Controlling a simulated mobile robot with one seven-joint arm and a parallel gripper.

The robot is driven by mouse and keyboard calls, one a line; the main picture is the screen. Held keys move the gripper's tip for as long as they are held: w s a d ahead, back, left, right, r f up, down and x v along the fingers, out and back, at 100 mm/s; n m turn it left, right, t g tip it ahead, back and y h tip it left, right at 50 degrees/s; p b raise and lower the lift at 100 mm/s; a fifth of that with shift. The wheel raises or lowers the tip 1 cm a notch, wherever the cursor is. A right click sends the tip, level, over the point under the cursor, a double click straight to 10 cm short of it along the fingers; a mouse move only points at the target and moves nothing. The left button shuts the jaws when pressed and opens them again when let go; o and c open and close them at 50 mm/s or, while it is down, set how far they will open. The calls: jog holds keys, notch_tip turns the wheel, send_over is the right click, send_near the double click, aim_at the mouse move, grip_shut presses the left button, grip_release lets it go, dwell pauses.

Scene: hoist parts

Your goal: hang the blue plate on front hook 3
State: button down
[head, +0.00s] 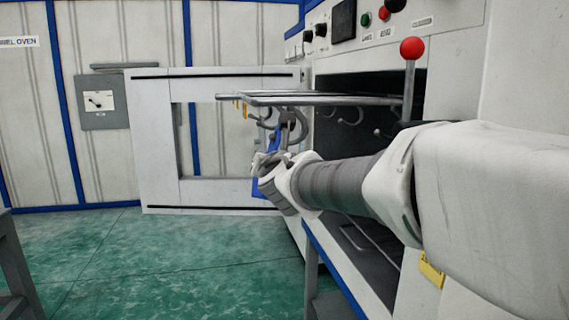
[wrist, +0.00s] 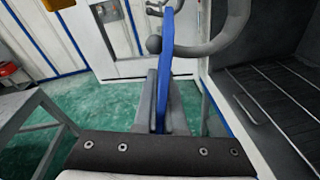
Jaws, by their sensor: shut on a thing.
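In the wrist view the plate (wrist: 168,64) is edge-on, upright, and clamped between the fingers of my gripper (wrist: 163,104). A grey hook (wrist: 229,38) with a ball tip (wrist: 154,44) curves beside it. The ball shows left of the plate and the bend right of it, so the two cross in the picture. I cannot tell whether the hook passes through a hole in the plate, or which number it has.
The rack's metal rails (head: 310,99) reach out of the open oven (head: 385,88), with more hooks (head: 350,117) inside. A red-knobbed lever (head: 411,48) stands by the opening. The open oven door (head: 155,140) stands behind. A grey stand (head: 12,262) is at the left. The green floor between is clear.

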jog(key=shift+w+d+f+n+h, duration=0.1)
jog(key=shift+d+f+n+h, duration=0.1)
jog(key=shift+d, duration=0.35)
jog(key=shift+w+d+f+n+h, duration=0.1)
jog(key=shift+w+d+n+h, duration=0.1)
jog(key=shift+d, duration=0.3)
jog(key=shift+w+d+f+n+h, duration=0.1)
jog(key=shift+d+h, duration=0.1)
jog(key=shift+d, duration=0.35)
jog(key=shift+d, duration=0.1)
jog(key=shift+f+b, duration=0.5)
jog(key=shift+b, duration=0.35)
dwell(0.5)
jog(key=c, duration=1)
grip_release()
jog(key=shift+s, duration=0.1)
jog(key=shift+o, duration=0.4)
jog(key=shift+f, duration=0.1)
